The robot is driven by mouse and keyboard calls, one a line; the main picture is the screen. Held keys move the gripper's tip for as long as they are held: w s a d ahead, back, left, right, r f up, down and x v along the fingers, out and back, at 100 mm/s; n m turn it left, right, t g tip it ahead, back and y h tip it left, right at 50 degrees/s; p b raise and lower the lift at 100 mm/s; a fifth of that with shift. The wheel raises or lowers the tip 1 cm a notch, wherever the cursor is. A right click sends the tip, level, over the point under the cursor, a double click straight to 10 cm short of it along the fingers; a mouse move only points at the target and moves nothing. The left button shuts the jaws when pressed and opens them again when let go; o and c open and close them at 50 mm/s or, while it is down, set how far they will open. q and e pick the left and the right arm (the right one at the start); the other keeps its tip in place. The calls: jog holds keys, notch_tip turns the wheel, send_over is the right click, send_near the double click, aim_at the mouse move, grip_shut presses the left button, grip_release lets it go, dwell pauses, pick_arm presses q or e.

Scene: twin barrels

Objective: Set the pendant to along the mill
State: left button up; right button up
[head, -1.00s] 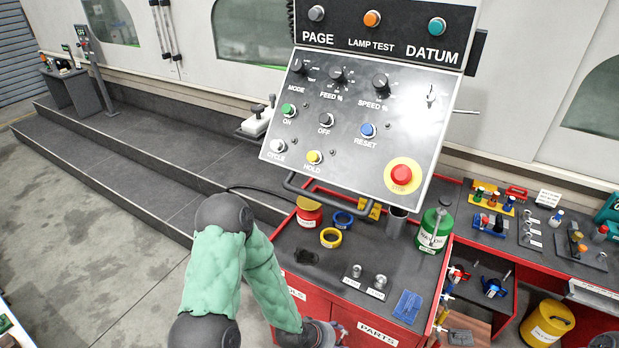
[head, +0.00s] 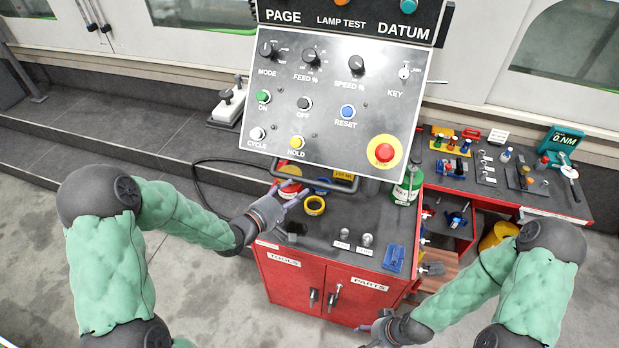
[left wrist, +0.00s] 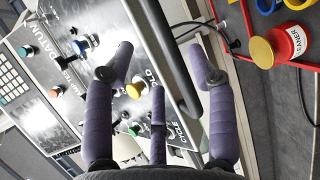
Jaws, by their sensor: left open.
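The pendant (head: 325,110) is a tilted grey control panel with knobs, coloured buttons and a red stop button, facing me. A dark bar handle (head: 318,176) runs along its lower edge. My left gripper (head: 294,197) is open and empty, just below the handle's left end. In the left wrist view its purple fingers (left wrist: 160,80) are spread, with the handle (left wrist: 172,60) showing between them; I cannot tell whether they touch. My right gripper (head: 372,330) is low at the bottom of the head view, in front of the red cabinet; its opening is unclear.
The mill's pale wall (head: 480,60) stands behind the pendant, with a dark step (head: 110,150) at its foot. A red cabinet (head: 320,285) under the pendant carries a yellow tape roll (head: 315,205), a green can (head: 405,190) and small parts. A bench with tools (head: 500,185) is at right.

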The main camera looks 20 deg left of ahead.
aim_at(309, 182)
pick_arm(q)
jog(key=x, duration=0.8)
jog(key=shift+w+f+p, duration=0.1)
jog(key=shift+w+p, duration=0.1)
jog(key=shift+p, duration=0.1)
grip_shut()
